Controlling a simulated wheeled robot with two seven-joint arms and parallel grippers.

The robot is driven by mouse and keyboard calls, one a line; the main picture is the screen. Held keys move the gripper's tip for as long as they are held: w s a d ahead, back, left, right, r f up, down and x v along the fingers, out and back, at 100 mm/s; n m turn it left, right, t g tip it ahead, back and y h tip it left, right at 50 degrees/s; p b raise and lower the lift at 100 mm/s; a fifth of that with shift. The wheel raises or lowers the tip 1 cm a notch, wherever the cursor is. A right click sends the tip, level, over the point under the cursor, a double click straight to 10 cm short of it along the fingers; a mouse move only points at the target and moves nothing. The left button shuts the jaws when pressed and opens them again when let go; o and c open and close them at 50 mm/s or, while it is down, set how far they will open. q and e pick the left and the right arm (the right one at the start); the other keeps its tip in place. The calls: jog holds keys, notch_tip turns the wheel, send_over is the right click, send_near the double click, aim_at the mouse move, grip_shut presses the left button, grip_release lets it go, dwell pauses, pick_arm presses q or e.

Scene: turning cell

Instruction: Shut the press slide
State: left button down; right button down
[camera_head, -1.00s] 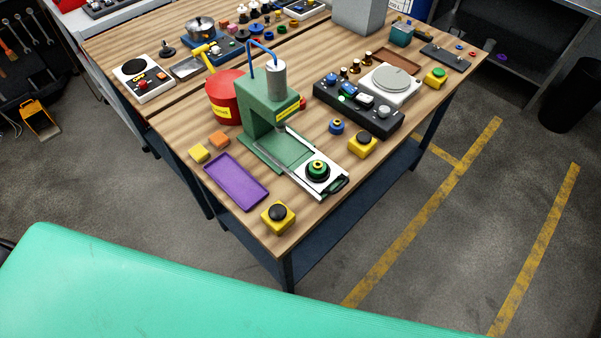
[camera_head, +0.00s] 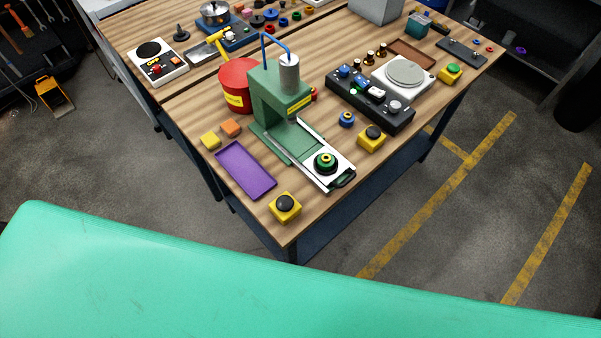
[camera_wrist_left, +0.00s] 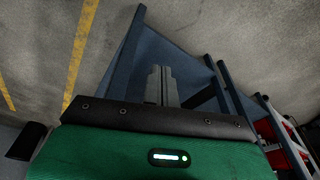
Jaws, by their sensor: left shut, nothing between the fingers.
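The green press (camera_head: 272,100) stands on the wooden table with a grey cylinder on top. A black and green round part with a yellow ring (camera_head: 326,162) sits on the slide. Neither gripper shows in the head view. In the left wrist view my left gripper (camera_wrist_left: 162,72) is shut and empty, above the floor near the blue table frame, away from the press.
Two yellow button boxes (camera_head: 285,207) (camera_head: 372,138) flank the slide. A purple tray (camera_head: 246,169) lies left of it, and a red bucket (camera_head: 236,88) stands behind the tray. A black control box (camera_head: 371,97) and a scale (camera_head: 403,76) are at right. Open floor lies right of the table.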

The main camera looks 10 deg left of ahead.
pick_arm(q)
jog(key=w+d+r+m+t+p, duration=0.1)
jog(key=w+d+r+m, duration=0.1)
jog(key=r, duration=1.2)
jog(key=w+d+r+m+p, duration=0.1)
jog(key=d+r+p, duration=0.1)
jog(key=r, duration=1.3)
jog(key=m+t+y, duration=0.4)
jog(key=m+t, duration=0.1)
jog(key=m, duration=2.1)
send_near(328, 176)
jog(key=p+x, duration=0.2)
jog(key=x, duration=0.3)
jog(key=shift+w+a+f, duration=0.1)
jog(key=shift+w+f, duration=0.15)
